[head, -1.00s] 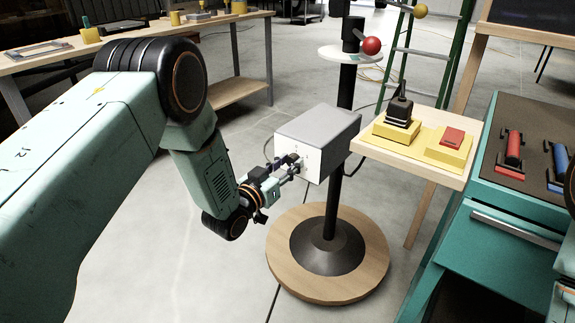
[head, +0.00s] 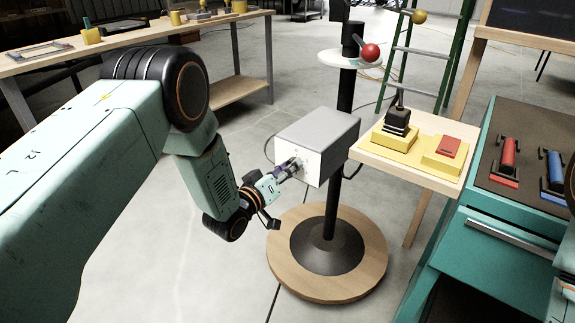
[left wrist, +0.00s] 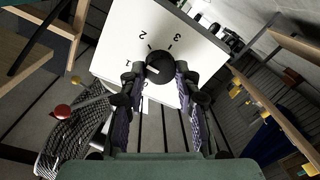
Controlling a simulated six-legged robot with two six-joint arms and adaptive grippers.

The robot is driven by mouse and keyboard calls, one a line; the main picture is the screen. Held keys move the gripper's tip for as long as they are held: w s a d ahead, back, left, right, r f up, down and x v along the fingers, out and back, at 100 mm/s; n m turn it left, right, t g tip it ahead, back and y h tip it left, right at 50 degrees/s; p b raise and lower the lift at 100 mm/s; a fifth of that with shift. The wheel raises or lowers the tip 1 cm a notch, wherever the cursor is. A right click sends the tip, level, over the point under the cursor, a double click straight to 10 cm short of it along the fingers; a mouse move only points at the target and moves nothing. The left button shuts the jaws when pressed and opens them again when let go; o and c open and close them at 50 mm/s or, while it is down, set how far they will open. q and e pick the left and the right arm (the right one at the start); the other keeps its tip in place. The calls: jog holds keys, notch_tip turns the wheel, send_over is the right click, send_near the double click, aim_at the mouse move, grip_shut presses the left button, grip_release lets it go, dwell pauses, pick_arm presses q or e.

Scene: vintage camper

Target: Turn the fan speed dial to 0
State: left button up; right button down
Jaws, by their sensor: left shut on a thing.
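The fan speed dial (left wrist: 160,67) is a round black knob on the white front of a grey box (head: 318,133). Numbers 0 to 3 are printed around it in the left wrist view. A white mark on the knob points to the left side, close to the 1. My left gripper (left wrist: 158,72) is shut on the dial, one finger on each side of it. In the head view the left gripper (head: 292,167) meets the box's front and largely hides the dial. My right gripper is not seen.
The box is on a black post with a round wooden base (head: 285,270). A white disc with a red ball (head: 371,52) is above it. To the right, a wooden shelf holds a yellow joystick box (head: 394,138) and a red button (head: 448,147), beside a teal cabinet (head: 500,225).

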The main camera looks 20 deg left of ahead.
pick_arm(q)
jog(key=shift+a+f+n+g+h+p, duration=0.1)
jog(key=shift+n+h+p, duration=0.15)
jog(key=shift+n, duration=2.6)
jog(key=shift+f+n+g+h+p, duration=0.1)
jog(key=shift+n+h+p, duration=0.15)
jog(key=shift+n, duration=2.65)
jog(key=shift+a+n+g+h+p, duration=0.1)
jog(key=shift+n+h+p, duration=0.15)
jog(key=shift+n, duration=2.6)
jog(key=o, duration=1.1)
jog(key=shift+o, duration=0.2)
